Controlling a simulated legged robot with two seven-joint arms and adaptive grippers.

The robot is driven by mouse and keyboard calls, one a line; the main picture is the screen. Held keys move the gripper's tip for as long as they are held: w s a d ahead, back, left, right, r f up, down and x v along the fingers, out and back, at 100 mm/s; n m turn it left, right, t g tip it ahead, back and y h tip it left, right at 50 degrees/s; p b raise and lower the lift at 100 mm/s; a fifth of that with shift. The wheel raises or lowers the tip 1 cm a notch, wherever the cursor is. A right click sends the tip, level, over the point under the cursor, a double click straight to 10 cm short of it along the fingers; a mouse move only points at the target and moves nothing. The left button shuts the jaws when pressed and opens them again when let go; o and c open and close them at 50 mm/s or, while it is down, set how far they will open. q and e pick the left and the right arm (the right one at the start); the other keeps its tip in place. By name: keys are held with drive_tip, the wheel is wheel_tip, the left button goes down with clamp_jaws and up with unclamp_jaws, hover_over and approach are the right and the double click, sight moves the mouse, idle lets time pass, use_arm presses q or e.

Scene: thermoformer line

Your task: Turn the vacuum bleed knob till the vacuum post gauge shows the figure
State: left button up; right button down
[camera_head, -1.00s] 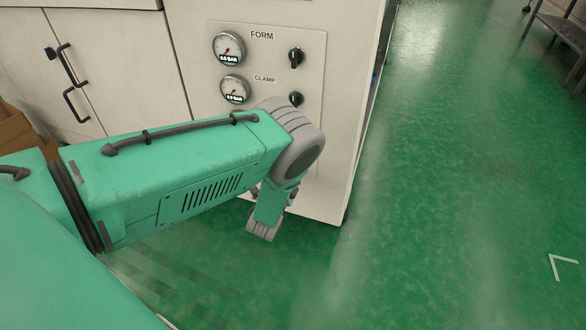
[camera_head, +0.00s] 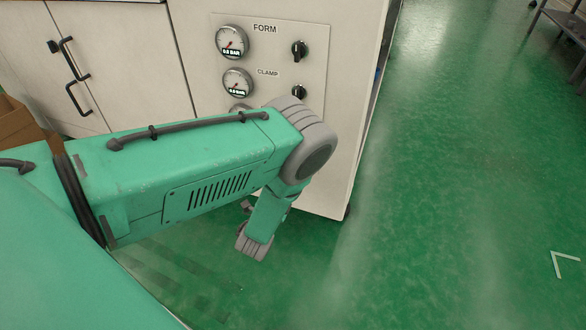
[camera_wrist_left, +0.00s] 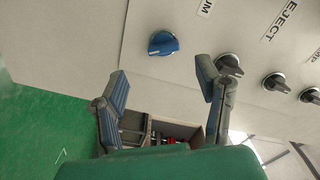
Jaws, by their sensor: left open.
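In the left wrist view a blue knob (camera_wrist_left: 163,43) sits on the pale panel, beside a cut-off label ending in "UM" (camera_wrist_left: 206,7). My left gripper (camera_wrist_left: 162,70) is open and empty, its two fingers apart with the blue knob ahead of the gap between them. The fingers do not visibly hold it. In the head view my left arm covers the lower panel, hiding the blue knob and any vacuum gauge. The left gripper itself cannot be made out there. My right gripper is not in view.
In the head view the panel carries a FORM gauge (camera_head: 232,42), a CLAMP gauge (camera_head: 238,82) and black knobs (camera_head: 299,51). A third gauge (camera_head: 239,108) is mostly hidden. Dark knobs (camera_wrist_left: 229,65) stand near my right-hand finger in the wrist view. Green floor (camera_head: 450,200) is open at right.

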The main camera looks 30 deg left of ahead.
use_arm(q)
drive_tip(key=v, duration=0.5)
drive_tip(key=shift+s, duration=0.1)
idle(0.3)
drive_tip(key=s+f+n+g+h, duration=0.2)
drive_tip(key=s+f+n+g, duration=0.35)
drive_tip(key=s+g, duration=0.55)
drive_tip(key=s+d+r+n+g+h, duration=0.1)
drive_tip(key=s+d+r+n+g, duration=0.15)
drive_tip(key=s, duration=0.55)
drive_tip(key=s+d+r+n+g+h, duration=0.1)
drive_tip(key=s+d+g, duration=0.25)
drive_tip(key=s, duration=0.45)
wheel_tip(320, 180, up, 16)
drive_tip(key=p, duration=1.6)
drive_tip(key=shift+r, duration=0.25)
drive_tip(key=shift+s+d, duration=0.1)
